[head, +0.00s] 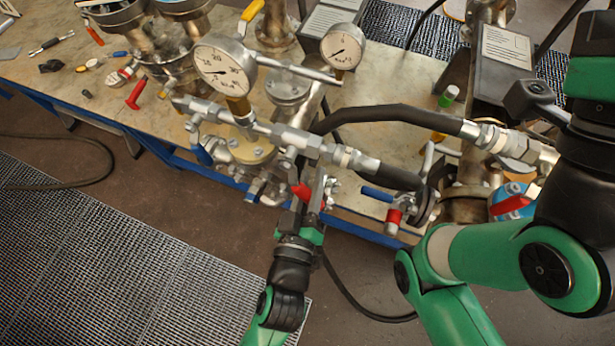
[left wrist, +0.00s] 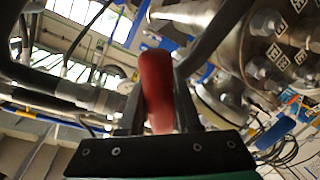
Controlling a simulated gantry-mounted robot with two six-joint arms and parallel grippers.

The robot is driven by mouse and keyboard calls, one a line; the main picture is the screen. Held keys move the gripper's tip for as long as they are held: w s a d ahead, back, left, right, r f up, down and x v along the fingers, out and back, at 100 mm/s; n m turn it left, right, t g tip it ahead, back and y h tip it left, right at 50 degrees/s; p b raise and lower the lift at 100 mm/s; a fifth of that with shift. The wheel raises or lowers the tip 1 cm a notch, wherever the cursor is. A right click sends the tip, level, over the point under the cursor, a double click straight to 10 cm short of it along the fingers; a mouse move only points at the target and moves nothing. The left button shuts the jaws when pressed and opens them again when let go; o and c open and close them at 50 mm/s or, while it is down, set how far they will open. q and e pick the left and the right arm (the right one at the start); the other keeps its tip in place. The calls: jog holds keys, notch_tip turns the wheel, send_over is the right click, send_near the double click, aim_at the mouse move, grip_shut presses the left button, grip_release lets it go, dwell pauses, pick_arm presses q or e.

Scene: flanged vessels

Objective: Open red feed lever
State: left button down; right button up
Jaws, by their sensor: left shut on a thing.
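A red lever (head: 302,191) sits under the pipe fittings at the middle of the head view. My left gripper (head: 311,192) reaches up to it from below, with its fingers on either side of it. In the left wrist view the red lever (left wrist: 156,88) stands between the two fingers of the left gripper (left wrist: 160,100), and the gripper is shut on it. The fingers hide part of the lever in the head view, and the valve body behind it is partly hidden. My right arm fills the right side of the head view; its gripper does not show.
Two pressure gauges (head: 225,68) (head: 342,46) stand above the fittings. A black hose (head: 385,112) arches to the right. A red-and-blue handled valve (head: 394,216) is right of my left gripper. Another red handle (head: 136,94) is on the bench at left. Floor grating (head: 90,255) lies clear in front.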

dwell(0.3)
pick_arm(q)
jog(key=c, duration=0.6)
grip_release()
